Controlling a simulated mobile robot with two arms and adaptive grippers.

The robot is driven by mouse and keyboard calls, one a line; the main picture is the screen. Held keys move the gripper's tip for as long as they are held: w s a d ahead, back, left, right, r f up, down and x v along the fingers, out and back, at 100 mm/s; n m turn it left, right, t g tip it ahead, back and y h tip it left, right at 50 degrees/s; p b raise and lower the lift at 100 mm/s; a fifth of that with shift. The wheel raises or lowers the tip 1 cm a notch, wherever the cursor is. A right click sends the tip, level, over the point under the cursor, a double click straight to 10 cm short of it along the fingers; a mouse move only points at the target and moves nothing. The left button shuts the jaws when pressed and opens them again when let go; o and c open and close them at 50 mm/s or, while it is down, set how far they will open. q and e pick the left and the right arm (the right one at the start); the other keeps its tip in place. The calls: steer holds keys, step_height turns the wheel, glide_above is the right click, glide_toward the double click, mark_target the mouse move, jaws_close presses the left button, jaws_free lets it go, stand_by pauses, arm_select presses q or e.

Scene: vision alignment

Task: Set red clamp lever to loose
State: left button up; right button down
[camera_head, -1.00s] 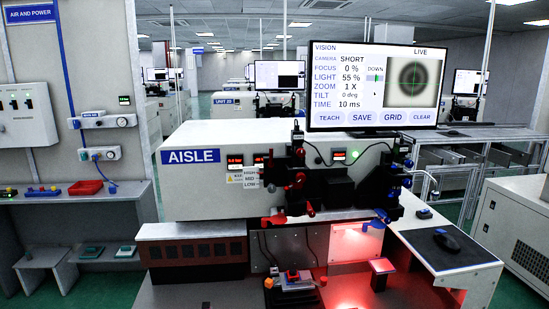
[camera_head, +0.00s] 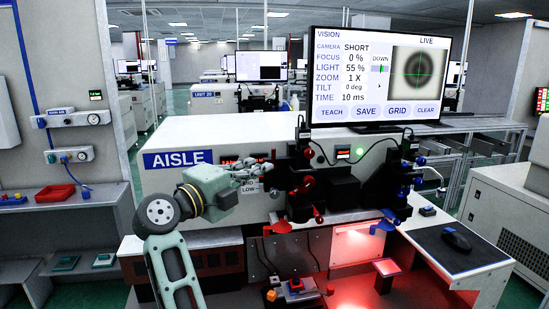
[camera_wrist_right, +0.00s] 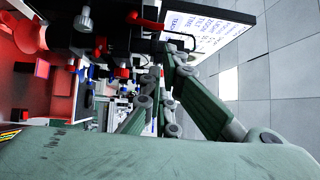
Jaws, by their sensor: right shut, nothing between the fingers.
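A black camera stage (camera_head: 318,185) with red knobs stands left of the black stage with blue parts (camera_head: 403,165). A red lever-like piece (camera_head: 281,227) sticks out low on its left, and a red knob (camera_head: 318,215) sits beside it. I cannot tell for sure which is the clamp lever. My right gripper (camera_head: 262,172) is shut and empty, left of the red-marked stage and in front of the machine's white face; no contact shows. In the right wrist view, my gripper (camera_wrist_right: 162,88) points toward the stage, where a red part (camera_wrist_right: 100,47) shows. My left gripper is not in view.
The monitor (camera_head: 378,78) stands above and behind the stages. A red-lit plate (camera_head: 358,248) and a small block fixture (camera_head: 295,288) lie below. A mouse (camera_head: 457,241) rests on the right ledge. A red tray (camera_head: 57,193) is on the left shelf.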

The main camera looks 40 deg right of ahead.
mark_target(273, 158)
steer(key=shift+s+f+y, duration=0.15)
steer(key=shift+f+y, duration=0.05)
steer(key=shift+y, duration=0.2)
steer(key=w+d+p, duration=0.1)
steer(key=d+p, duration=0.2)
steer(key=d, duration=0.7)
steer(key=shift+w+p, duration=0.2)
steer(key=shift+p, duration=0.2)
